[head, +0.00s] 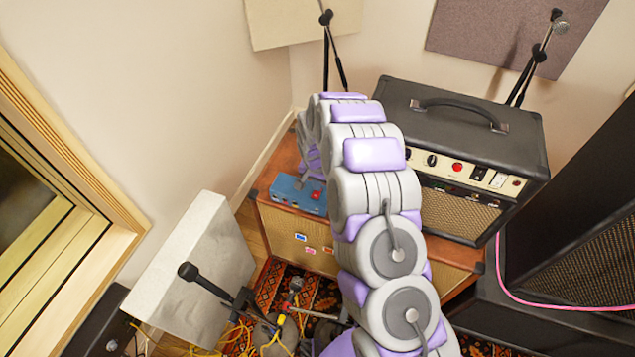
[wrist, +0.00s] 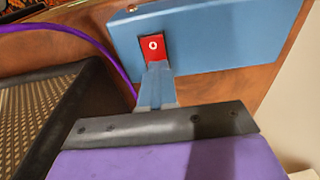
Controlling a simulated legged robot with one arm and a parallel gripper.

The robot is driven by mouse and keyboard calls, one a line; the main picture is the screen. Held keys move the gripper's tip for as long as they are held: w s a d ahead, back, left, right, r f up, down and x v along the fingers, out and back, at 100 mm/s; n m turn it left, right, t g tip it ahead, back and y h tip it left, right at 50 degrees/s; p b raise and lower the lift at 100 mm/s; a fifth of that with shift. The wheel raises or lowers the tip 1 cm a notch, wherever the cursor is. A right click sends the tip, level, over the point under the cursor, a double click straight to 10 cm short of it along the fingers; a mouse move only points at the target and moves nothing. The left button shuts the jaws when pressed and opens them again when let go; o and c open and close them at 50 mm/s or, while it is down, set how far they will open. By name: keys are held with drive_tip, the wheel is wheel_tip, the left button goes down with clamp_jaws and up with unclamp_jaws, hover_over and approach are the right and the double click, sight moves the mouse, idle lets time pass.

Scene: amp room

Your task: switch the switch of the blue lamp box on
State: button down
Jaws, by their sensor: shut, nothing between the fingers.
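The blue lamp box (head: 297,193) sits on top of a wooden cabinet in the corner, left of my arm in the head view. It fills the upper right of the wrist view (wrist: 225,38). Its red switch (wrist: 152,48) carries a white mark and faces the wrist camera; in the head view the switch (head: 316,195) is a small red patch. My gripper (wrist: 156,70) is shut and empty, its fingertips right at the lower edge of the switch. I cannot tell whether they touch it.
A black amplifier (head: 470,150) with knobs stands right of the box on the wooden cabinet (head: 285,235). A purple cable (wrist: 85,38) curves near my gripper. Microphone stands (head: 327,60) rise behind. Yellow cables and a grey panel (head: 195,265) are at lower left.

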drive_tip(key=shift+p, duration=0.4)
drive_tip(key=shift+f+g, duration=0.3)
drive_tip(key=shift+g, duration=0.1)
drive_tip(key=shift+s, duration=0.25)
drive_tip(key=shift+s+a+r+p, duration=0.1)
drive_tip(key=shift+s+a+p, duration=0.2)
drive_tip(key=shift+s+p, duration=0.3)
drive_tip(key=shift+r, duration=0.1)
